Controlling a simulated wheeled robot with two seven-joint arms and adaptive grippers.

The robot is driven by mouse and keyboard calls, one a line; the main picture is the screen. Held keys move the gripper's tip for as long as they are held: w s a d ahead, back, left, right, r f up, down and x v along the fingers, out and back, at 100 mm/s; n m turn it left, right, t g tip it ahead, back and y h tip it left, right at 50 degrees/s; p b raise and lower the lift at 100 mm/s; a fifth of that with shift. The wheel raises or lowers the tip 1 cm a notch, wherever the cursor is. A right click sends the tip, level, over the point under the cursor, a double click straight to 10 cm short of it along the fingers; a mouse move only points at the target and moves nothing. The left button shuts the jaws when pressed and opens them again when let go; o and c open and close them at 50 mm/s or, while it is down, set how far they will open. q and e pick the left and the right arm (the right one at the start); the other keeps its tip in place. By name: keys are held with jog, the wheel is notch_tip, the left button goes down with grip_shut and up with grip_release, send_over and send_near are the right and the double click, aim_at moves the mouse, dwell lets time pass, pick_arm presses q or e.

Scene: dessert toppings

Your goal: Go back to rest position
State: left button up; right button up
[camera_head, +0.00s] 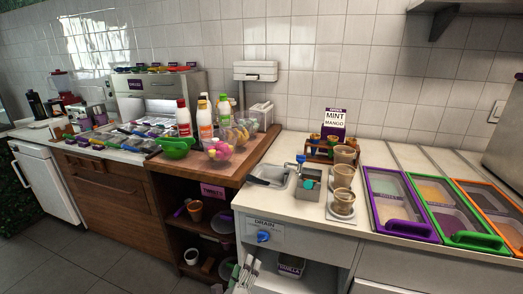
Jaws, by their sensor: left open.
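My left gripper (248,264) shows small and grey at the bottom edge, left of centre. It is open, and I see nothing between its fingers. It is in front of the gap between the dark wooden shelf unit (168,182) and the white counter's front, below the counter top. My right gripper is not in view.
The floor (60,265) is clear at lower left.

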pick_arm(q)
jog(key=s+a+f+n+g+y, duration=0.2)
jog(key=a+f+n+g+y, duration=0.55)
jog(key=a+f+n, duration=0.8)
jog(key=s+f+n+g+h, duration=0.2)
jog(key=s+f+n+g, duration=0.2)
jog(key=s+f, duration=0.4)
jog(key=s+f+n+g+h+p, duration=0.1)
jog(key=s+f+n+g, duration=0.2)
jog(key=s, duration=1.1)
notch_tip(320, 180, down, 6)
jog(key=shift+s+d+r+n+g+h, duration=0.15)
jog(key=shift+s+n+g+h, duration=0.25)
jog(key=shift+n, duration=0.85)
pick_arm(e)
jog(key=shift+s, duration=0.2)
pick_arm(q)
jog(key=shift+s+p, duration=0.2)
jog(key=shift+p, duration=0.35)
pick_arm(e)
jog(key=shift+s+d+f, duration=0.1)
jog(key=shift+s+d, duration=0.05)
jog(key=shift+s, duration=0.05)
